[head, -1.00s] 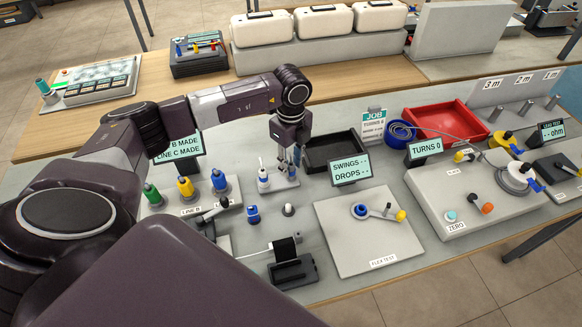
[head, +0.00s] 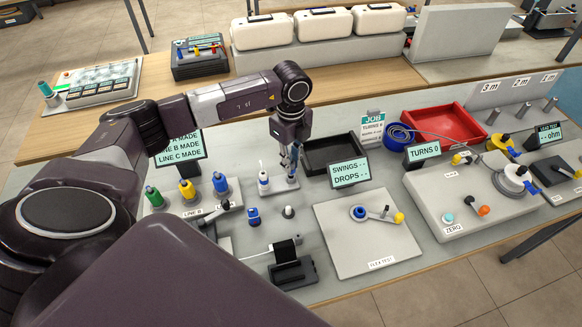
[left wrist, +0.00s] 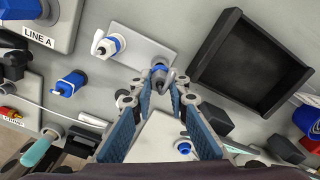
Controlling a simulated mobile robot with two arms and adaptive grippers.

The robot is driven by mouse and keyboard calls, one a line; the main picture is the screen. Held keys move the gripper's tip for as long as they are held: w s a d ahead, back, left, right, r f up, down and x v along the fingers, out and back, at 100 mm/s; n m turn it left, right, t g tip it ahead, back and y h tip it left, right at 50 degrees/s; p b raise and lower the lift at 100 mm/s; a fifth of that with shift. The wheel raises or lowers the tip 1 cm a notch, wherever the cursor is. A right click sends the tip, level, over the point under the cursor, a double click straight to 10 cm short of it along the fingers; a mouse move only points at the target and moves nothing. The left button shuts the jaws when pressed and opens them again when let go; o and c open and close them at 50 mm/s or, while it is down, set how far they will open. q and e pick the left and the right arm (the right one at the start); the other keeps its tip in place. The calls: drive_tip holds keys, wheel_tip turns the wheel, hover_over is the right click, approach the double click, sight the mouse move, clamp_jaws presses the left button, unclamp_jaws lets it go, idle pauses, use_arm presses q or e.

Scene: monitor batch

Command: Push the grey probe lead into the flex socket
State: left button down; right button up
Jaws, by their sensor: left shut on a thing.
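My left gripper (head: 290,168) is over the small grey plate (head: 289,185) left of the black tray. In the left wrist view its fingers (left wrist: 158,88) are shut on the grey probe lead (left wrist: 160,72), which has a blue band and stands at the plate's edge. I cannot tell whether the lead is seated in the plate or lifted. The flex test board (head: 345,255) lies at front right of the gripper. Its blue-ringed socket (head: 358,212) looks empty and also shows between the fingers in the left wrist view (left wrist: 183,148). My right gripper is out of view.
A white probe (head: 263,178) stands on the same plate. A black tray (head: 335,142) is right behind the gripper, and a display (head: 349,173) stands between it and the board. Green, yellow and blue plugs (head: 188,189) are at left. A blue plug (head: 253,215) stands in front.

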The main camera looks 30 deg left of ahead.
use_arm(q)
drive_tip(key=shift+r+p, duration=0.9)
drive_tip(key=shift+r, duration=0.55)
drive_tip(key=c, duration=2.5)
unclamp_jaws()
clamp_jaws()
